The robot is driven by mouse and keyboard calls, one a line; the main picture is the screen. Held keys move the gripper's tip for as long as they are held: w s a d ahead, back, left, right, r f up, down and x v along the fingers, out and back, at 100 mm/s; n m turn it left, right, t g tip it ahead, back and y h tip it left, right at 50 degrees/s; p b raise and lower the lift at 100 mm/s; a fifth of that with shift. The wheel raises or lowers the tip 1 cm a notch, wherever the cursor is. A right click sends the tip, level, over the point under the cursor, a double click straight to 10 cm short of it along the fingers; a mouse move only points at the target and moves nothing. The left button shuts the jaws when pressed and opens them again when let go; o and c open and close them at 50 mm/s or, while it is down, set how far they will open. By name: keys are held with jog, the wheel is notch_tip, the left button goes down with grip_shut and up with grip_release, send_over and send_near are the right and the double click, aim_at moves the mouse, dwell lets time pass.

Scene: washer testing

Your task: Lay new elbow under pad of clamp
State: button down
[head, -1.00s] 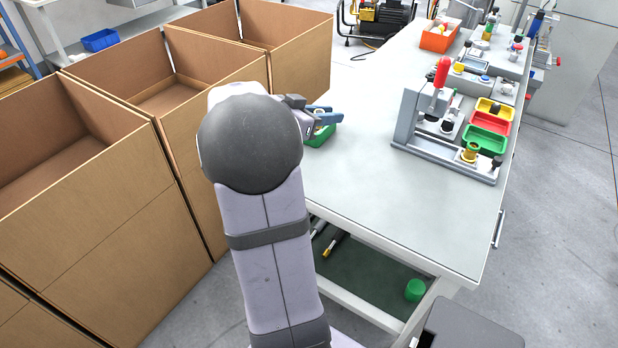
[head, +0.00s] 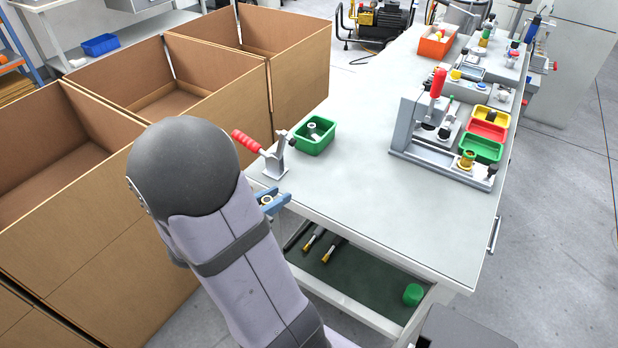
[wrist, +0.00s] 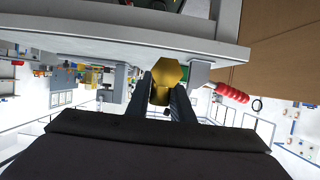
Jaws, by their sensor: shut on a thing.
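My gripper (head: 268,199) has blue fingers and is shut on a small fitting, taken as the elbow. In the wrist view the fitting shows a brass hexagonal end (wrist: 166,78) between the dark fingers; the rest of its shape is hidden. A clamp (head: 276,163) with a red handle stands on the bench's left corner, just above my gripper in the head view. The red handle also shows in the wrist view (wrist: 232,92), right of the fitting. The clamp's pad is too small to make out. The fitting appears apart from the clamp.
A green tray (head: 329,137) holding a fitting stands right of the clamp. A grey test fixture (head: 405,130) with a red lever and coloured bins stands farther right. The bench middle (head: 370,205) is clear. Open cardboard boxes (head: 225,110) stand close on the left.

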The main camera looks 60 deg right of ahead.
send_over(316, 173)
jog(key=shift+d, duration=0.1)
jog(key=shift+f, duration=1.7)
jog(key=shift+f+b, duration=0.15)
jog(key=shift+b, duration=0.15)
jog(key=c, duration=1.6)
grip_release()
jog(key=shift+o, duration=0.2)
